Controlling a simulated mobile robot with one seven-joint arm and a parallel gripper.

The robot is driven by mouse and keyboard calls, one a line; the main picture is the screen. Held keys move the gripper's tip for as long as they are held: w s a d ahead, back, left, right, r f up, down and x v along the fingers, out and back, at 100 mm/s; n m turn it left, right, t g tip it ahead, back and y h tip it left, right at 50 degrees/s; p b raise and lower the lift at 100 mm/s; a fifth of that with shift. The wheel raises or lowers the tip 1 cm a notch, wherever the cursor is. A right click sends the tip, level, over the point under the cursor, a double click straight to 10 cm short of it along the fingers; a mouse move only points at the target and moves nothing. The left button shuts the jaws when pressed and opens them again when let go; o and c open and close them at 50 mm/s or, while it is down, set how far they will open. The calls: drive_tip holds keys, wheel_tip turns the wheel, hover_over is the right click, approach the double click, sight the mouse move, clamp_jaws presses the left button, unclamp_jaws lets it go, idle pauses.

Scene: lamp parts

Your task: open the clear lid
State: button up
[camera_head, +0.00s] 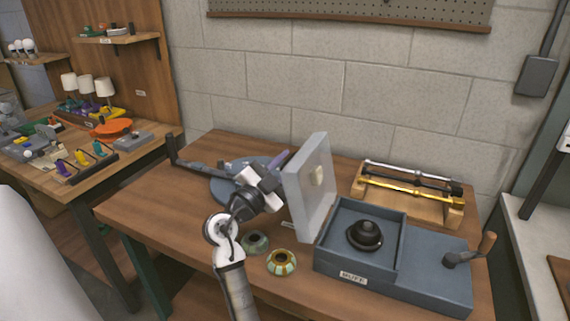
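The clear lid (314,196) stands upright, swung up along the left side of the blue-grey box (350,268). It looks like a pale, see-through panel with a small light knob (317,176) on its right face. The box is uncovered, and a black rounded part (364,235) sits inside it. My gripper (270,187) is just left of the lid, on the side away from the box. Whether it touches the lid is unclear. Its fingertips are small and partly hidden, so I cannot tell whether it is open or shut.
A crank (468,252) is on the box's right section. A wooden rack (410,203) with metal rods stands behind the box. Two round parts (255,242) (282,262) lie in front of the lid. A blue round plate (228,185) is behind my gripper.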

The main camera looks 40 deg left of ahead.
sight(305, 181)
clamp_jaws()
drive_tip(key=d+m+b, duration=0.1)
drive_tip(key=b, duration=0.1)
drive_tip(key=d+r+m+b, duration=0.1)
drive_tip(key=b, duration=0.2)
drive_tip(key=d+r+m+g+h+b, duration=0.1)
drive_tip(key=b, duration=0.1)
drive_tip(key=shift+w+d+m, duration=0.3)
drive_tip(key=shift+w+d, duration=0.05)
drive_tip(key=shift+w, duration=0.05)
drive_tip(key=shift+w+d+r+m+h+b, duration=0.2)
drive_tip(key=shift+d+r+m+h+b, duration=0.1)
drive_tip(key=shift+d+r+m+b, duration=0.35)
drive_tip(key=shift+d+f, duration=0.1)
drive_tip(key=shift+f, duration=0.05)
drive_tip(key=shift+o, duration=1.3)
unclamp_jaws()
drive_tip(key=shift+s, duration=0.1)
drive_tip(key=b+v, duration=0.4)
drive_tip(key=v, duration=0.9)
drive_tip(key=shift+s, duration=0.4)
